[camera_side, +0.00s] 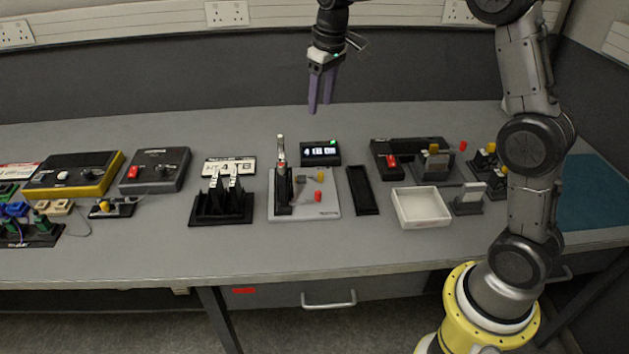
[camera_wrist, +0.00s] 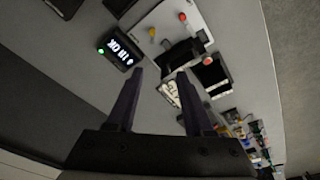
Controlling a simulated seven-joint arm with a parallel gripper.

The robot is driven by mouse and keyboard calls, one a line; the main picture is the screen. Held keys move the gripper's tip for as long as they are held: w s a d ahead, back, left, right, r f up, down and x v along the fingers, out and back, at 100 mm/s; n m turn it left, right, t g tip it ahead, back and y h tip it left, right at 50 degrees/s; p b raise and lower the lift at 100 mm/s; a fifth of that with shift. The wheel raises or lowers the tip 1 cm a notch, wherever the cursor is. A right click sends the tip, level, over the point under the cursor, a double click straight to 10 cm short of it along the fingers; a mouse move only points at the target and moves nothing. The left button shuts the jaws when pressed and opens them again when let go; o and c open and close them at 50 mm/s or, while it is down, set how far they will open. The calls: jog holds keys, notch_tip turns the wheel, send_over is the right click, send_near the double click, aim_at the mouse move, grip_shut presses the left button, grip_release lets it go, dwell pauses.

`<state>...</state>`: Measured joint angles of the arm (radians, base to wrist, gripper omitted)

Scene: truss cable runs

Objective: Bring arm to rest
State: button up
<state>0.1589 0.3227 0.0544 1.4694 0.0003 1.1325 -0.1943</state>
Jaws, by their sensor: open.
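My gripper (camera_side: 321,108) hangs in the air above the back of the bench, with its purple fingers pointing down. It holds nothing. In the wrist view my gripper (camera_wrist: 158,95) shows its two fingers spread apart, with bare bench and part of a white label plate (camera_wrist: 170,92) beyond them. The fingers are clear of the objects below. My arm reaches up and over from its yellow base at the right.
The grey bench (camera_side: 330,235) holds a small display (camera_side: 320,153) with a green light, a grey plate (camera_side: 330,205) with a black upright holder, a black slotted rack (camera_side: 221,210), a white open tray (camera_side: 421,208) and control boxes (camera_side: 155,170). The bench's back strip is mostly free.

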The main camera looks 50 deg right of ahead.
jog(key=s+a+r+t, duration=0.25)
jog(key=s+r, duration=0.25)
jog(key=s, duration=0.4)
jog(key=s+a+r+t, duration=0.1)
jog(key=s+a+r, duration=0.3)
jog(key=s, duration=0.5)
jog(key=s+a+f, duration=0.1)
jog(key=s+f, duration=0.7)
jog(key=s, duration=0.4)
jog(key=shift+s+f, duration=0.4)
